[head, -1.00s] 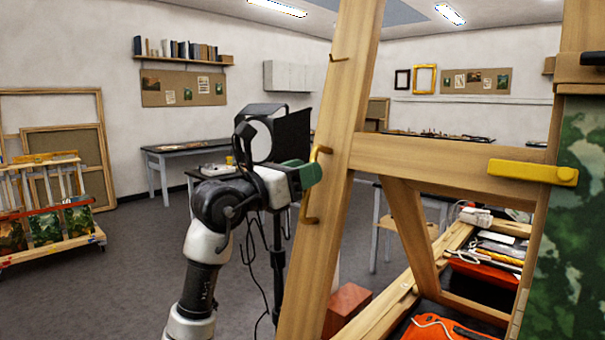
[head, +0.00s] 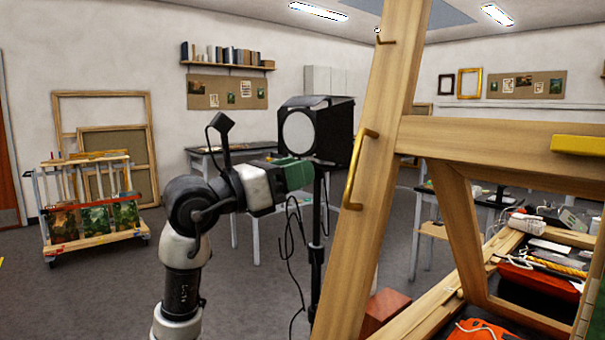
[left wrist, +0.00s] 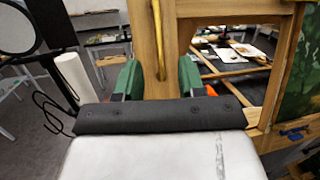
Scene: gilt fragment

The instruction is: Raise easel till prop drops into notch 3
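The wooden easel's tilted post (head: 388,130) crosses the head view, with a brass handle (head: 361,170) on its left side. A crossbar (head: 480,141) runs right from it, and a slanted strut (head: 455,215) stands below. I cannot tell whether this strut is the prop; no notches are distinguishable. My left gripper (head: 298,173) is left of the handle, with a gap between them in the head view. In the left wrist view its two green fingers (left wrist: 159,78) are spread, with the brass handle (left wrist: 157,35) and post between them in the picture. My right gripper is out of view.
A black studio lamp (head: 318,130) on a stand is behind my left gripper, with hanging cables. A canvas cart (head: 95,243) stands at left. An orange item (head: 480,331) and tools lie around the easel's base at right. The grey floor at left is open.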

